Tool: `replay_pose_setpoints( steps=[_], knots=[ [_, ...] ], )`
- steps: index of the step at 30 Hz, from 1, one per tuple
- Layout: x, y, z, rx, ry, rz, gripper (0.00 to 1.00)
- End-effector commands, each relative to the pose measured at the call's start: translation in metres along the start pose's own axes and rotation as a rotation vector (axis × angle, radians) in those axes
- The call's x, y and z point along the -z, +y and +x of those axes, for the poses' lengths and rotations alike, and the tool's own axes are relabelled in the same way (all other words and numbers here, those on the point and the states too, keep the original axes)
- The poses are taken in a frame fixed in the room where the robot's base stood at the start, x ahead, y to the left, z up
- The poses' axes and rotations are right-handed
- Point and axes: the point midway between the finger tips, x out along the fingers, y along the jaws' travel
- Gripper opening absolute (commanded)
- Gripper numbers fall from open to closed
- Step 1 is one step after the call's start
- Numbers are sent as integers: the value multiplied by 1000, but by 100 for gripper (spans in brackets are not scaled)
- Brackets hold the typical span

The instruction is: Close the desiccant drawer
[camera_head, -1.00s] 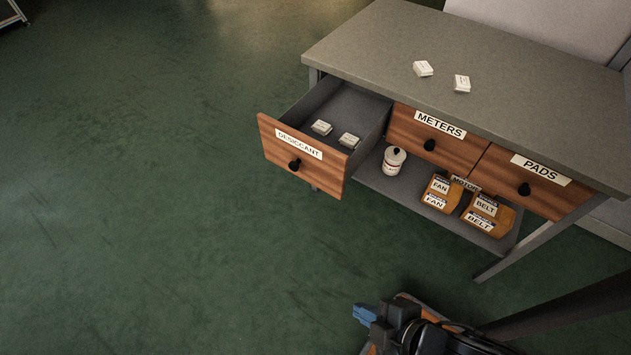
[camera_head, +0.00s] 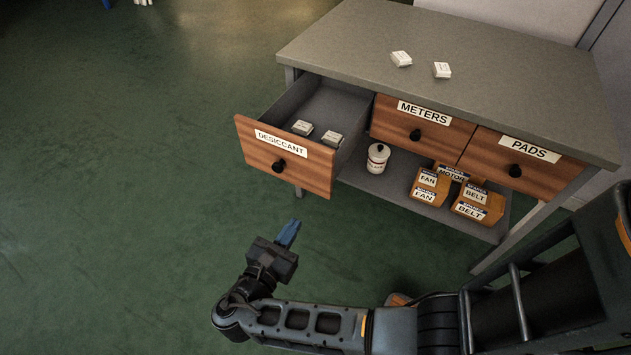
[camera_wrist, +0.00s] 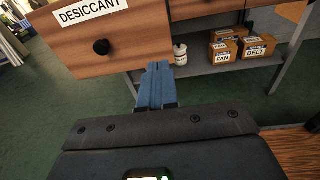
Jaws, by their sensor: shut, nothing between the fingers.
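The desiccant drawer (camera_head: 284,156) is pulled out at the left end of the grey bench, with a wooden front, a DESICCANT label and a black knob (camera_head: 279,166). Two small white packets (camera_head: 302,128) (camera_head: 332,138) lie inside it. My gripper (camera_head: 288,232) has blue fingers, shut and empty, in front of and below the drawer front, apart from it. In the wrist view the drawer front (camera_wrist: 135,45) fills the upper left, its knob (camera_wrist: 101,47) is left of the fingertips, and my gripper (camera_wrist: 158,68) points toward the bench.
The METERS drawer (camera_head: 423,129) and PADS drawer (camera_head: 525,163) are shut. Two white packets (camera_head: 401,59) (camera_head: 441,70) lie on the bench top (camera_head: 470,50). A white jar (camera_head: 378,158) and several labelled boxes (camera_head: 427,186) stand on the lower shelf. The green floor at left is clear.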

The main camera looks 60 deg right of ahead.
Motion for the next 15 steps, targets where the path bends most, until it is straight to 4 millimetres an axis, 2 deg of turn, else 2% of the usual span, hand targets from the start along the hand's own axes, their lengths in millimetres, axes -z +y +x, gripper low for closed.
replay_pose_setpoints(
  steps=[3, 8, 11, 15],
  knots=[
    [-14, 12, -1, 32, -80, -24, 0],
    [-21, 14, 5, 48, -106, -32, 0],
    [-22, 12, 17, 49, -104, -32, 0],
    [-25, 11, 43, 51, -103, -31, 0]
  ],
)
